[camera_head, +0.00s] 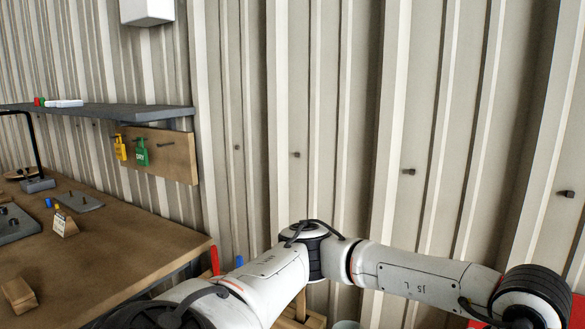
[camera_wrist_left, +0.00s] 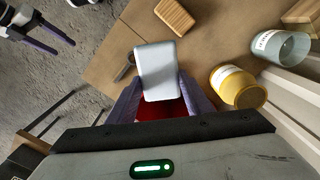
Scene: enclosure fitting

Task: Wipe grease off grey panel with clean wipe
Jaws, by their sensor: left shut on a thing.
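In the left wrist view my left gripper (camera_wrist_left: 158,92) is shut on a pale grey pad with rounded corners (camera_wrist_left: 158,66). I cannot tell whether this pad is the clean wipe. A red surface (camera_wrist_left: 160,108) shows between the fingers, below the pad. The pad hangs over or close to a brown board-like surface (camera_wrist_left: 120,50). My right gripper (camera_wrist_left: 65,48) shows at the upper left of that view, fingers apart and empty. In the head view a grey plate with a knob (camera_head: 80,201) and a darker grey plate (camera_head: 12,228) lie on the bench. No grease is discernible.
The head view shows a wooden bench (camera_head: 130,240), a shelf (camera_head: 120,111) and hanging tags (camera_head: 141,152) at left.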

